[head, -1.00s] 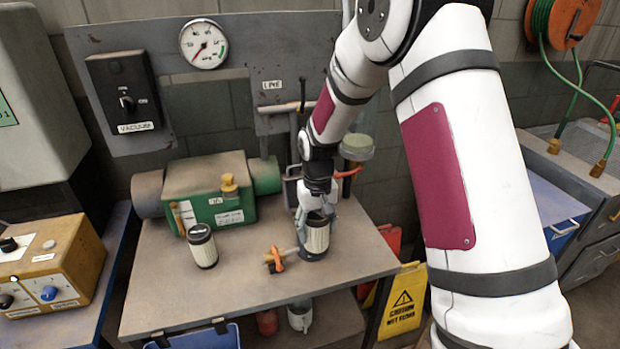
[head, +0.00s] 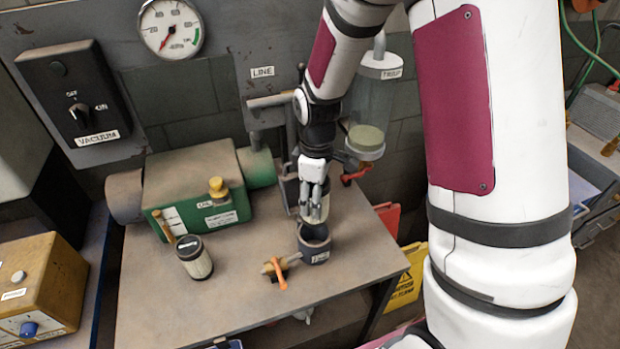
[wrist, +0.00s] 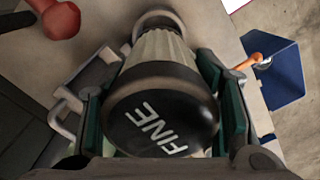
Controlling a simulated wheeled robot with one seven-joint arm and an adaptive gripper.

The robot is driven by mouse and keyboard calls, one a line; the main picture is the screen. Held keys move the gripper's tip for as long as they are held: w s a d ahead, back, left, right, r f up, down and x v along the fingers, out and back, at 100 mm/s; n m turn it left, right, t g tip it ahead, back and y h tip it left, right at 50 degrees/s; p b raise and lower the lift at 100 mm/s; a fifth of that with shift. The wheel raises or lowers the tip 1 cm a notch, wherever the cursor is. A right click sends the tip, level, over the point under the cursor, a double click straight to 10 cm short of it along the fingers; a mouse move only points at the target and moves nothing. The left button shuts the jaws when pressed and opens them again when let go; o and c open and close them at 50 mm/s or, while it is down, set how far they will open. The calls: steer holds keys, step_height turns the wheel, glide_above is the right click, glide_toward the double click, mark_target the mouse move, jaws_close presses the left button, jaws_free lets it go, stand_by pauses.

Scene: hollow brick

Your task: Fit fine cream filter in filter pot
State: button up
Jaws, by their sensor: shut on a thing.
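My gripper (head: 316,212) is shut on the fine cream filter, which has cream pleats and a black cap marked FINE (wrist: 160,120) in the wrist view. In the head view the fingers hide much of this filter (head: 325,198). The filter pot (head: 315,248) is a dark grey cup on the bench. Its open top shows just below the gripper. The filter appears above the pot's rim, apart from it; whether it is centred I cannot tell. A second cream filter with a black cap (head: 194,257) stands on the bench to the left.
An orange-handled brass tap (head: 278,272) sits beside the pot at its left. A green pump (head: 195,190) stands behind left. A clear trap jar (head: 368,130) with a red handle (head: 355,174) is behind right. The bench front (head: 220,300) is clear.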

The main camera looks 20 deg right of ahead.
steer(key=shift+r+n, duration=0.1)
steer(key=shift+n, duration=0.2)
steer(key=shift+w+f+b, duration=0.1)
steer(key=shift+f+b, duration=0.35)
steer(key=shift+f, duration=0.45)
steer(key=shift+f+b, duration=0.8)
steer(key=shift+f, duration=0.95)
steer(key=shift+f+b, duration=1.2)
steer(key=shift+f, duration=1.95)
steer(key=o, duration=1.4)
step_height(320, 180, up, 12)
steer(key=shift+f, duration=0.1)
